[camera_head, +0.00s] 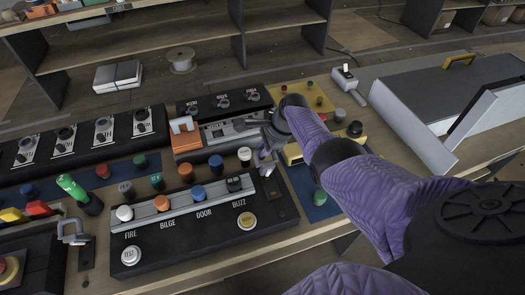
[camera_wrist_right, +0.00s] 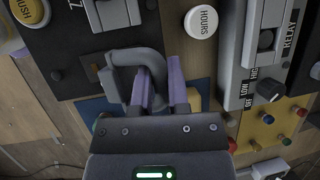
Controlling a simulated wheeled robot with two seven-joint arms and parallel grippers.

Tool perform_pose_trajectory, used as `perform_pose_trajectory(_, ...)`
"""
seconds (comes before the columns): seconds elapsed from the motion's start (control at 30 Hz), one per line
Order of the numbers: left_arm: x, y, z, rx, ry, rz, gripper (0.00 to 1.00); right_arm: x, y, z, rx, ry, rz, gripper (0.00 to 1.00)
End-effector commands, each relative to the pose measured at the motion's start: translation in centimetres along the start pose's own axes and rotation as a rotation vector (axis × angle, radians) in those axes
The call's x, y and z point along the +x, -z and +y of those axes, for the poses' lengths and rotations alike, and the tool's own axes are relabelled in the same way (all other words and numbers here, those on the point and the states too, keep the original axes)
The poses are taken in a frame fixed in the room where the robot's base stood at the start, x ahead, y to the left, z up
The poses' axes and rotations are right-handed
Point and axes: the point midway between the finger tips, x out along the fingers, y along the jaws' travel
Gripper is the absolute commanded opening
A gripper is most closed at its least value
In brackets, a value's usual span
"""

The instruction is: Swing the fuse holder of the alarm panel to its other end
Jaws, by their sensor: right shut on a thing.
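The alarm panel (camera_head: 205,239) is a black box marked FIRE, BILGE, DOOR and BUZZ, with a light grey strip along its top. A grey bent handle, which looks like the fuse holder (camera_head: 268,169), stands at its right end. My right gripper (camera_head: 265,155) reaches over it from the right. In the right wrist view the purple fingers (camera_wrist_right: 160,86) are shut on the grey handle (camera_wrist_right: 128,57), which bends in from the left. The fingers hide part of it, and its exact tilt is unclear. My left gripper is not in view.
A similar grey clamp (camera_head: 74,230) stands left of the panel. Coloured knobs stand close behind the strip. An orange-and-white block (camera_head: 184,137) and a black dial unit (camera_head: 224,102) are behind. A grey case (camera_head: 440,95) lies at the right.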

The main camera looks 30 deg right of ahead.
Motion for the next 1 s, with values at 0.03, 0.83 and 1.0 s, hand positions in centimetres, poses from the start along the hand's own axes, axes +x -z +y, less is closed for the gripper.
perform_pose_trajectory(0.03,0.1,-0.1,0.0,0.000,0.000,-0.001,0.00,0.1,0.1,0.1,0.002,-0.007,0.001,0.00)
perform_pose_trajectory(0.83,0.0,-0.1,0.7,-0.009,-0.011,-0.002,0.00,-0.1,0.0,0.0,0.004,-0.012,0.002,0.35)
perform_pose_trajectory(1.0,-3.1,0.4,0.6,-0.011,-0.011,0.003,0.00,-3.9,-0.2,-0.2,0.004,-0.008,0.003,0.35)
